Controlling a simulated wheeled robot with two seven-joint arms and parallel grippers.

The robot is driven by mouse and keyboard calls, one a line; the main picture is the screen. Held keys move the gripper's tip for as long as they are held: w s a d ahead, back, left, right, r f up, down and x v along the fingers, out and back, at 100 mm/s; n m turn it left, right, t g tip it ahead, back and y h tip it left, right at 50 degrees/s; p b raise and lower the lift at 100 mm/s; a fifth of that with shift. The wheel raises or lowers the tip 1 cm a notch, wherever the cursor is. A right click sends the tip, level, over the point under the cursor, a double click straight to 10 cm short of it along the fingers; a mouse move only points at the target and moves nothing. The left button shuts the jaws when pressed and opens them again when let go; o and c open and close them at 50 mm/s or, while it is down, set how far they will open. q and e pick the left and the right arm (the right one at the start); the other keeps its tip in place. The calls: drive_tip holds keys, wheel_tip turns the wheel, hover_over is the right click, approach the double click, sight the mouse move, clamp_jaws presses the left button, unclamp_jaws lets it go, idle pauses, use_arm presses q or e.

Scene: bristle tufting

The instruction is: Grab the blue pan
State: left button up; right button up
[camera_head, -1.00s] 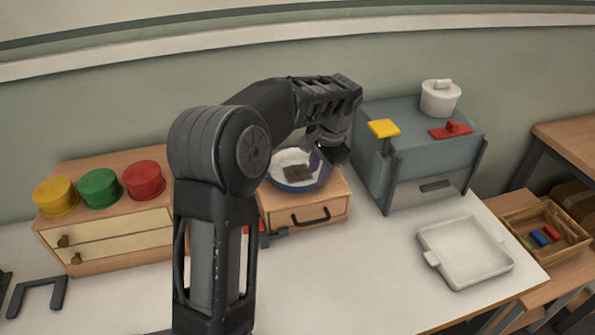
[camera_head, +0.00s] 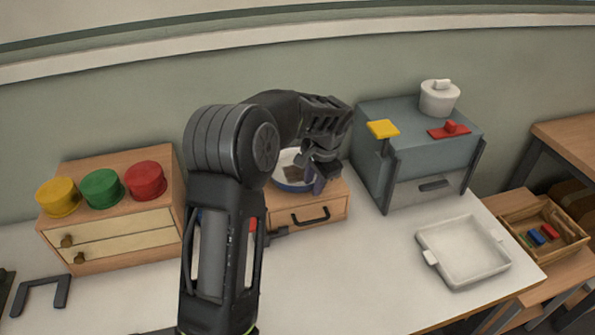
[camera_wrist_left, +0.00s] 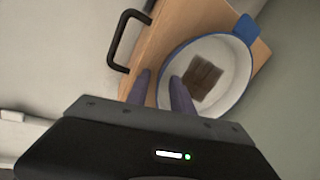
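The blue pan (camera_head: 284,185) sits on a small wooden drawer box (camera_head: 290,216) in the head view, partly hidden by my left arm. It has a white inside, a blue rim and a brown square piece in it. The left wrist view shows the pan (camera_wrist_left: 233,84) with a blue lug (camera_wrist_left: 245,29) at its upper right. My left gripper (camera_head: 317,184) is at the pan's right front side. In the wrist view its fingers (camera_wrist_left: 159,80) are apart, one overlapping the pan's inside and one outside its rim. I cannot tell whether they touch it. My right gripper is not in view.
The box has a dark handle (camera_head: 311,217). A drawer unit (camera_head: 115,228) with yellow, green and red round pieces stands left. A grey oven-like box (camera_head: 425,150) with a white pot (camera_head: 439,98) stands right. A white tray (camera_head: 463,250) lies at the front right.

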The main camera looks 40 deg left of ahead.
use_arm(q)
drive_tip(key=shift+c, duration=0.3)
clamp_jaws()
idle(1.2)
